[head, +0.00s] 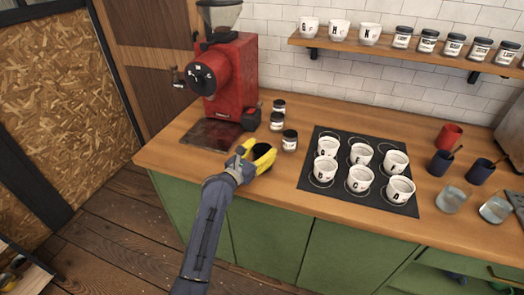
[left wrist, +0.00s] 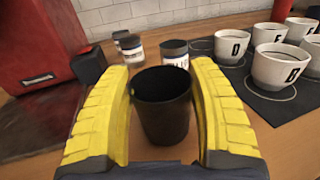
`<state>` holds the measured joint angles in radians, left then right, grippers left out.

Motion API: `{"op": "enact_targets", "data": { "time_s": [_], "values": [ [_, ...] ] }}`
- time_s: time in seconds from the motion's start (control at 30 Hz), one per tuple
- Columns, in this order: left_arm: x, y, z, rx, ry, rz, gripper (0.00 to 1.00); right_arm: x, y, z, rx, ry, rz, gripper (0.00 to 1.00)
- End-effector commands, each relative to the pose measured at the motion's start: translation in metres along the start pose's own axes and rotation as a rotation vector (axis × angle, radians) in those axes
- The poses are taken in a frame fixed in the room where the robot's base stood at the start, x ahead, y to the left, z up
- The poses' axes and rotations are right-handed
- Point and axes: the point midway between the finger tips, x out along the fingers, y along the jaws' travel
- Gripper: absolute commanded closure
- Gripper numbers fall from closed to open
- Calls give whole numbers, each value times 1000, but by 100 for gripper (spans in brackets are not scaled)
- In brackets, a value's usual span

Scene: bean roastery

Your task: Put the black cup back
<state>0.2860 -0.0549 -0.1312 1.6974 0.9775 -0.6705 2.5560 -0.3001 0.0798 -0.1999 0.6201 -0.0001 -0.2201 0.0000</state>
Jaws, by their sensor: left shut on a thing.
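My left gripper (head: 259,155) has yellow fingers and is shut on the black cup (head: 262,150), near the front edge of the counter. In the left wrist view the black cup (left wrist: 163,104) is upright, with a finger on each side and its open top facing up. I cannot tell whether its base touches the wood. The red grinder (head: 229,80) stands behind and to the left of the cup, with a dark tray (head: 205,135) at its foot. My right gripper is not in view.
Several small labelled jars (head: 290,139) stand close behind the gripper. A black mat (head: 327,200) with several lettered white cups lies to the right. Farther right are a red cup (head: 449,136), dark blue cups (head: 440,163) and glasses (head: 453,200). A shelf (head: 385,52) hangs above.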

Motion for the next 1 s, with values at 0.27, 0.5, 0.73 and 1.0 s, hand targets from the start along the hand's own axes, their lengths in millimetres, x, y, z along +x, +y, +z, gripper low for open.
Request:
{"op": "enact_targets", "data": {
  "time_s": [0.27, 0.5, 0.73, 1.0],
  "values": [
    [0, 0, -2, 0, -1, 0, 78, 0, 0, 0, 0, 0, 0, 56],
    [0, -1, -5, 0, -1, -1, 37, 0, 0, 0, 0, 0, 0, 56],
    [0, -1, -5, 0, -1, -1, 17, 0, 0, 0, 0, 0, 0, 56],
    [0, 0, -2, 1, -1, 0, 17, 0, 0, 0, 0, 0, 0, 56]
  ]
}}
